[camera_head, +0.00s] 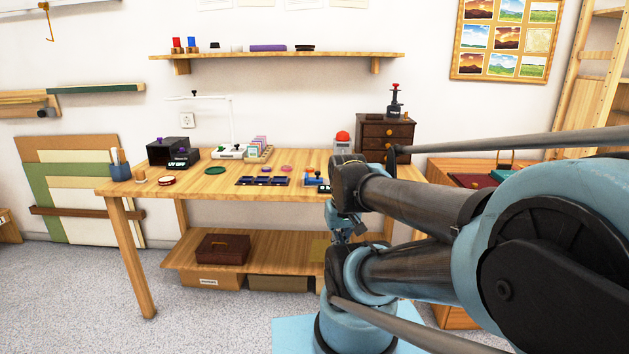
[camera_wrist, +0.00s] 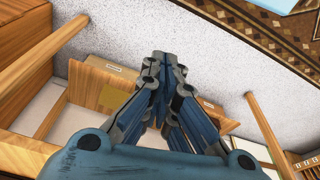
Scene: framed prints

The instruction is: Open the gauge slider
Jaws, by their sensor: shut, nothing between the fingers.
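My gripper (camera_wrist: 165,58) is shut and empty, its fingertips together in the wrist view. In the head view it (camera_head: 345,230) hangs downward in front of the workbench, below the tabletop level in the picture, partly hidden by my arm. I cannot pick out the gauge slider for certain. A small blue device (camera_head: 314,180) stands on the bench top just left of my wrist; its right side is covered by my arm, and it is too small to tell whether it is the gauge. The gripper is apart from it.
The wooden workbench (camera_head: 217,186) holds dark blue trays (camera_head: 262,181), a black box (camera_head: 168,152), a lamp and a drawer cabinet (camera_head: 385,133). Below is a shelf (camera_head: 275,248) with a brown case (camera_head: 222,247). Carpet floor is free at the front left.

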